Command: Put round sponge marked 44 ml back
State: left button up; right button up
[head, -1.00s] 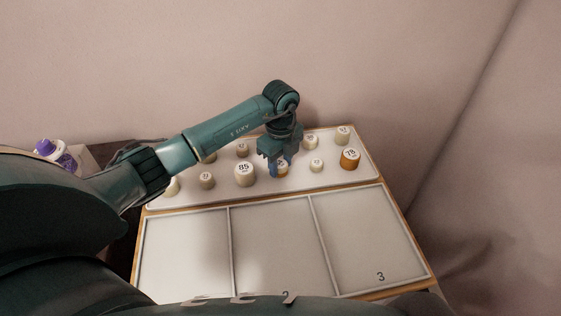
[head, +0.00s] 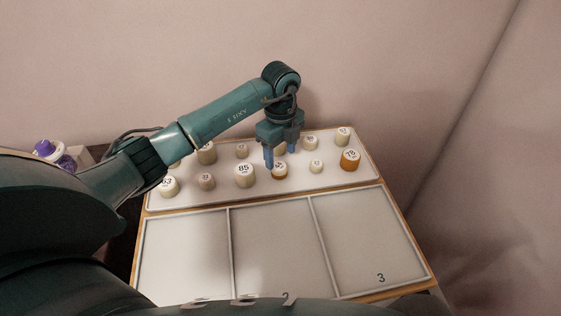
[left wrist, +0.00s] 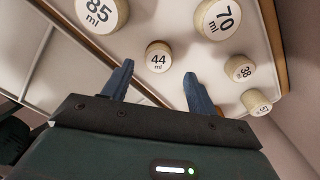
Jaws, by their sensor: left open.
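The round sponge marked 44 ml (head: 280,173) stands upright in the front row of the white tray, just right of the one marked 85. It has a white top and an amber side. In the left wrist view the sponge (left wrist: 158,57) reads 44 ml and shows in the gap ahead of the fingertips, touching neither. My left gripper (head: 281,157) is open and empty, pointing down above the sponge. Its two blue fingers are apart in the left wrist view (left wrist: 158,82). My right gripper does not show.
Close neighbours are the piece marked 85 (head: 244,176), the one marked 70 (left wrist: 219,20) and a small one (head: 316,167). An amber piece (head: 350,161) stands farther right. The front compartments (head: 275,245) are empty.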

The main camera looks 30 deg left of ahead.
aim_at(281, 166)
pick_arm(q)
notch_tip(281, 166, up, 8)
jog(key=shift+f, duration=0.15)
dwell(0.6)
